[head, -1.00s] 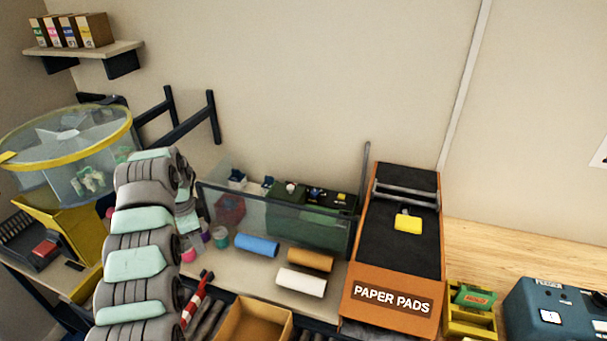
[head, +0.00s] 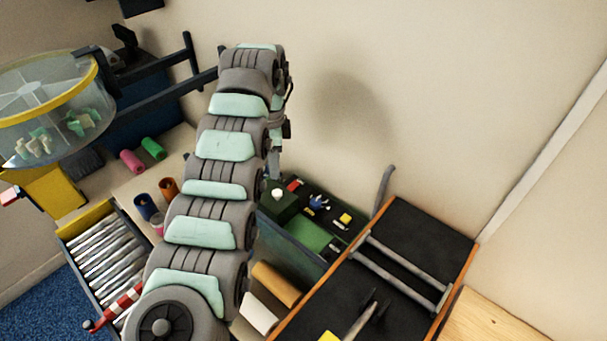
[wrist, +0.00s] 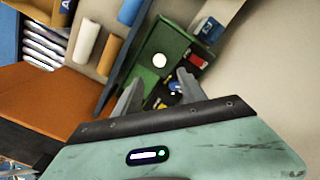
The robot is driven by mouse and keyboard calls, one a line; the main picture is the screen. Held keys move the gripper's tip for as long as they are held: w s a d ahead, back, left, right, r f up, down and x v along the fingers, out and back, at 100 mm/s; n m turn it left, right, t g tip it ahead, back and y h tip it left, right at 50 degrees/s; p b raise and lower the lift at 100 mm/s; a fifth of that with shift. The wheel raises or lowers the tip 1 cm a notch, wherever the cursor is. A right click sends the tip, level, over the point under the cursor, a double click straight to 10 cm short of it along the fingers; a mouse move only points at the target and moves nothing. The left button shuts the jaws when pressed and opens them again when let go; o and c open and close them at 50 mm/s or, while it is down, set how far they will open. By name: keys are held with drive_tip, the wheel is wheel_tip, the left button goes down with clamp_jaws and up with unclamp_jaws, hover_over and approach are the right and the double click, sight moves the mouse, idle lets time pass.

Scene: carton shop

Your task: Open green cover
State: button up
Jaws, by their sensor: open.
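The green cover (head: 280,208) is a dark green block with a round white knob (head: 277,194) on top. It sits at the left end of a dark-topped green case against the wall. In the wrist view the green cover (wrist: 150,82) and its white knob (wrist: 160,61) are near the centre. My gripper (wrist: 159,78) is open, its two fingers pointing towards the cover with the knob between and beyond the tips. Nothing is held. In the head view my arm hides most of the gripper, and I cannot tell the exact gap to the knob.
The case top (head: 325,212) beside the cover holds small red, blue and yellow items. An orange-sided conveyor (head: 395,262) stands right of it, with a grey upright behind. A roller track (head: 105,262) is at left.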

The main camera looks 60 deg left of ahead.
sight(277, 192)
wheel_tip(277, 192, down, 11)
drive_tip(key=p, duration=0.3)
drive_tip(key=shift+s, duration=0.1)
drive_tip(key=shift+c, duration=0.5)
drive_tip(key=shift+r, duration=0.1)
clamp_jaws()
idle(0.9)
